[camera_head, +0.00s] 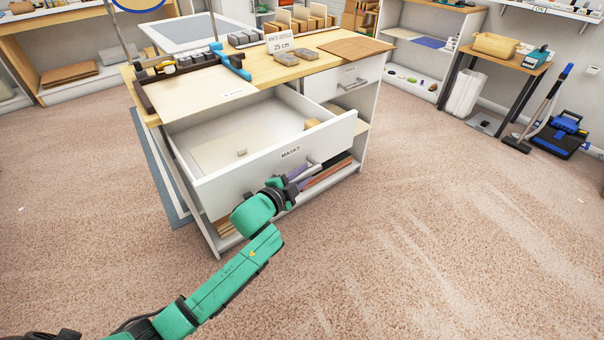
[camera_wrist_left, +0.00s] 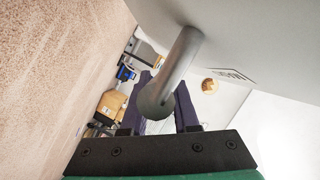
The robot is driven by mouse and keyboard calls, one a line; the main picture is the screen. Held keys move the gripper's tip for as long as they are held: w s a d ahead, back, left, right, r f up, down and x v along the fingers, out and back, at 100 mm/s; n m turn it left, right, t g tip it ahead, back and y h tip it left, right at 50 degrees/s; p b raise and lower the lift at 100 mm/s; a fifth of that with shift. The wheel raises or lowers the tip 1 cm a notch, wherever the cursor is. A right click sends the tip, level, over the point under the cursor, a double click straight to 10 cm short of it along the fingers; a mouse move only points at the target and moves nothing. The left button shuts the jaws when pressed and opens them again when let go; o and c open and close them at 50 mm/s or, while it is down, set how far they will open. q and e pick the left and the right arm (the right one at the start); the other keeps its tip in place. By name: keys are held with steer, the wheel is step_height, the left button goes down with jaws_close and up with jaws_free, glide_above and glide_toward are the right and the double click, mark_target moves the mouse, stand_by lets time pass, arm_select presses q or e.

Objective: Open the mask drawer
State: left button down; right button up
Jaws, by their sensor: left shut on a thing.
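The mask drawer (camera_head: 240,171), white with a "MASKS" label, stands pulled far out of the wooden-topped workbench (camera_head: 290,70). Inside it lie a pale flat sheet, a small grey block and a round tan item at the right. My left gripper (camera_head: 297,179) is at the drawer's front, shut on its grey bar handle (camera_head: 313,162). In the left wrist view the handle (camera_wrist_left: 178,65) runs between the dark purple fingers (camera_wrist_left: 160,105), with the white drawer front beside it. My right gripper is in neither view.
A second drawer (camera_head: 345,82) with a bar handle is shut at the bench's right. A shelf with boards (camera_head: 325,176) lies below the open drawer. Carpet (camera_head: 430,220) in front and to the right is clear. A blue vacuum cleaner (camera_head: 566,136) stands far right.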

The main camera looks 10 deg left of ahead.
arm_select(q)
steer(key=shift+f, duration=0.1)
steer(key=c, duration=0.7)
jaws_free()
steer(key=p+v, duration=0.1)
steer(key=v, duration=1.3)
steer(key=shift+s+a, duration=0.1)
steer(key=shift+s, duration=0.15)
